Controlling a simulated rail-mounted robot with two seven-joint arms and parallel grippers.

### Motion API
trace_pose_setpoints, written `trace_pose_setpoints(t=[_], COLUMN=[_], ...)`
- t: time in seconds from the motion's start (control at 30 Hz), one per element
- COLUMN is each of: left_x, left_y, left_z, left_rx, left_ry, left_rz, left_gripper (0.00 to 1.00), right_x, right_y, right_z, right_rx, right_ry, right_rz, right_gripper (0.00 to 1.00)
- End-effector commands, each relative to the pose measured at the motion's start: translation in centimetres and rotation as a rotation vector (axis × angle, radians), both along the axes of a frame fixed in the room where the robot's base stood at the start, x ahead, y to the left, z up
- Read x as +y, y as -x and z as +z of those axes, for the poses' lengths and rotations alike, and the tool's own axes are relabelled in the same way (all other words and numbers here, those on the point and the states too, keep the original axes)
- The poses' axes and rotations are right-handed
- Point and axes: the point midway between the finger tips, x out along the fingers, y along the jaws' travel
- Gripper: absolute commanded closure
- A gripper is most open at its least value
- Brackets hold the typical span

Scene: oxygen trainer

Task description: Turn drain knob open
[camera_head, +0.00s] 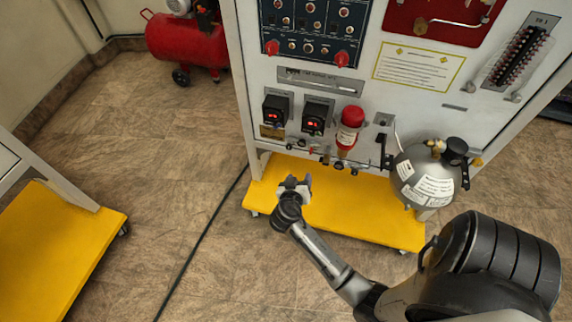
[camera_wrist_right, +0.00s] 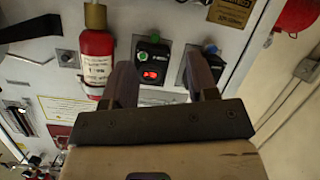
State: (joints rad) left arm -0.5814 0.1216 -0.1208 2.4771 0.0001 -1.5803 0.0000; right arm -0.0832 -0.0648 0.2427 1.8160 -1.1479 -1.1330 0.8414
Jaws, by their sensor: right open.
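The trainer panel (camera_head: 300,100) stands upright, with a row of small valves and fittings (camera_head: 313,149) along its lower edge. I cannot tell which of these is the drain knob; none is clearly readable as it. My right gripper (camera_head: 297,183) is in front of and below the panel's lower left part, over the yellow base, apart from the fittings. In the right wrist view my right gripper (camera_wrist_right: 160,62) is open, with nothing between its fingers. A digital display unit (camera_wrist_right: 152,70) shows behind the gap. My left gripper is not in view.
A red-capped cylinder (camera_head: 349,128) and a grey round tank (camera_head: 425,177) stick out from the panel to the right. The yellow base (camera_head: 370,222) lies below. A red compressor (camera_head: 185,40) stands at the back left.

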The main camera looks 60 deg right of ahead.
Motion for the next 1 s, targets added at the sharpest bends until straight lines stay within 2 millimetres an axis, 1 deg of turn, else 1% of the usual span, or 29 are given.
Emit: trace_pose_setpoints(t=[0.03,0.13,0.2,0.3,0.4,0.53,0.67,0.77,1.0], left_x=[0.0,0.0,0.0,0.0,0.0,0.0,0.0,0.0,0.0], left_y=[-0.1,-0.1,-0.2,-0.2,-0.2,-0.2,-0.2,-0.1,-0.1], left_z=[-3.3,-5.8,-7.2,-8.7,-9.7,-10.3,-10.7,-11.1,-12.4], left_rx=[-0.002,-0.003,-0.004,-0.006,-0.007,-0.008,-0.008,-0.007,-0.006], left_ry=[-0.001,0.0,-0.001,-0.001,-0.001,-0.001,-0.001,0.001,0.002], left_rz=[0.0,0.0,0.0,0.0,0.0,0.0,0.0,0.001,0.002], left_gripper=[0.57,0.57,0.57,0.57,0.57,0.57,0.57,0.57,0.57], right_x=[-0.8,-1.8,-2.1,-2.2,-2.1,-2.0,-2.9,-4.3,-8.7], right_y=[-1.4,-3.5,-5.0,-6.8,-8.1,-9.2,-9.8,-10.2,-11.6], right_z=[-3.0,-5.0,-6.2,-7.5,-8.5,-9.1,-9.2,-9.2,-9.2], right_rx=[-0.039,-0.102,-0.136,-0.169,-0.19,-0.205,-0.211,-0.211,-0.211], right_ry=[0.049,0.146,0.197,0.244,0.274,0.292,0.3,0.302,0.301], right_rz=[-0.032,-0.062,-0.063,-0.052,-0.035,-0.018,-0.013,-0.013,-0.014], right_gripper=[0.47,0.47,0.47,0.47,0.47,0.47,0.47,0.47,0.47])
